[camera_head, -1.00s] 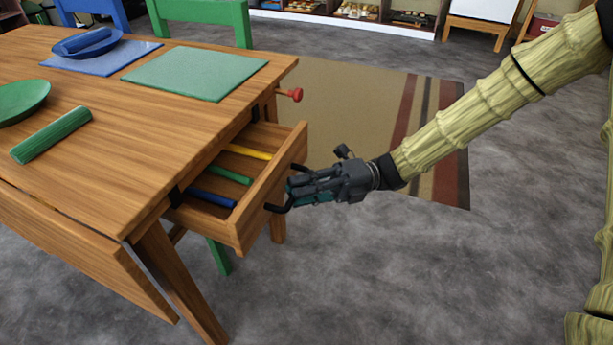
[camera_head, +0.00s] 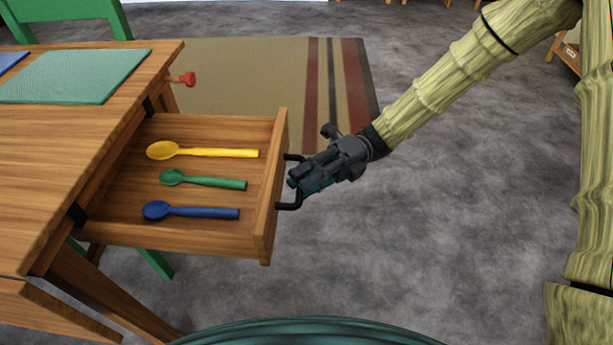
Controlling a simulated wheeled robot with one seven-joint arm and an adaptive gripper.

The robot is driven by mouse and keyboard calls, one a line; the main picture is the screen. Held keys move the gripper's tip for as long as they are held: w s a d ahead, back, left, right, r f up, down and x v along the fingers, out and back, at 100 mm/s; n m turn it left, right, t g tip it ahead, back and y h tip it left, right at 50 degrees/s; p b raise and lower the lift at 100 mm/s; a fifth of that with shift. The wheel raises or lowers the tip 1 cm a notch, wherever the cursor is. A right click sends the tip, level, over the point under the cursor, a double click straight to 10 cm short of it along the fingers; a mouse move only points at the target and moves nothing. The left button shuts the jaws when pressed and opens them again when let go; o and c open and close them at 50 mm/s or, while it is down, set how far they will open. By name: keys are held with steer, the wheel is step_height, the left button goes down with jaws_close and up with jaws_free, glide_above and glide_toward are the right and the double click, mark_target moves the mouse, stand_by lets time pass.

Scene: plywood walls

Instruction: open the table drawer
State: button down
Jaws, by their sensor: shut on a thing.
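The wooden table (camera_head: 60,190) stands at the left in the head view. Its drawer (camera_head: 262,215) is pulled far out to the right, with most of its inside showing. A yellow spoon (camera_head: 205,152), a green spoon (camera_head: 205,181) and a blue spoon (camera_head: 195,212) lie side by side in it. A black bar handle (camera_head: 290,206) sits on the drawer's front. My gripper (camera_head: 297,182) is at the handle, shut on it. The fingers cover the middle of the handle.
A green placemat (camera_head: 75,76) lies on the tabletop. A red knob (camera_head: 187,79) sticks out beyond the table's far corner. A green chair (camera_head: 70,22) stands behind the table. A striped rug (camera_head: 250,75) lies on the floor. The grey floor to the right is clear.

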steer(key=shift+d, duration=0.25)
steer(key=c, duration=1.5)
jaws_free()
steer(key=shift+d, duration=0.15)
steer(key=v, duration=1.1)
steer(key=shift+w+d, duration=0.25)
steer(key=shift+w, duration=0.05)
